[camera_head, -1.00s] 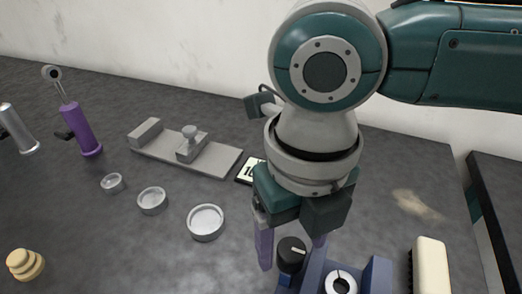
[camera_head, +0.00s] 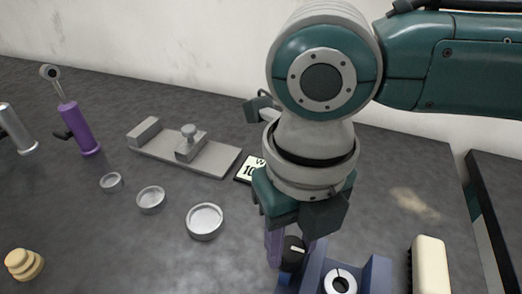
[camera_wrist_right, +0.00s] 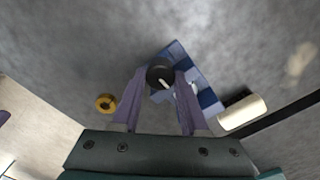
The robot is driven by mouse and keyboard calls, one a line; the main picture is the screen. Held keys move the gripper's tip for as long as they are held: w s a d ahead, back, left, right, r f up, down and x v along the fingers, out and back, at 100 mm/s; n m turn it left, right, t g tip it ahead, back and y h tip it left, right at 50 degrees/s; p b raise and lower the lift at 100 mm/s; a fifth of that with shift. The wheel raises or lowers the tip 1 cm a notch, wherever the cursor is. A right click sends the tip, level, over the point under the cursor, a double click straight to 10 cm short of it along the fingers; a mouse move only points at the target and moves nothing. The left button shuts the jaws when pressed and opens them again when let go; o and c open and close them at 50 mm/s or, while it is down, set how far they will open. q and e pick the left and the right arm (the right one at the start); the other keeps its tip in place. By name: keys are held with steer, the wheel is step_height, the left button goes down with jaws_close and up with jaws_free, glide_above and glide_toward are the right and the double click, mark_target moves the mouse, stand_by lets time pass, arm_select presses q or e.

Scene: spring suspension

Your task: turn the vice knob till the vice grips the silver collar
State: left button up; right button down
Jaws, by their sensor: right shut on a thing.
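The blue vice (camera_head: 375,272) stands at the bottom of the head view, partly cut off by the frame edge. The silver collar (camera_head: 340,284), a ring with a dark hole, sits between its jaws; I cannot tell how tightly. The black vice knob (camera_head: 293,256) with a white pointer mark is at the vice's left end. My right gripper (camera_head: 288,258) is shut on the knob, one purple finger on each side. In the right wrist view the knob (camera_wrist_right: 160,73) shows between the fingertips, with the vice (camera_wrist_right: 207,98) beyond. My left gripper is not in view.
A cream block (camera_head: 430,268) stands close right of the vice. A marked card (camera_head: 248,171), a grey slide fixture (camera_head: 190,150) and several silver dishes (camera_head: 205,221) lie left. A purple tool (camera_head: 80,130) and yellow stacked rings (camera_head: 24,265) are farther left.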

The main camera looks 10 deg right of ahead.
stand_by(0.3)
steer(key=m+p, duration=0.3)
steer(key=shift+r, duration=0.25)
steer(key=m+p, duration=0.3)
steer(key=m, duration=0.1)
steer(key=m+p, duration=0.1)
steer(key=m, duration=0.3)
steer(key=shift+a+p, duration=0.1)
steer(key=shift+p, duration=0.3)
steer(key=m+p, duration=0.1)
steer(key=m, duration=0.1)
steer(key=shift+f+m, duration=0.1)
steer(key=shift+m, duration=0.3)
steer(key=m+p, duration=0.1)
steer(key=m, duration=0.2)
steer(key=shift+m, duration=0.3)
steer(key=shift+w+f+m+p, duration=0.1)
steer(key=shift+m+p, duration=0.2)
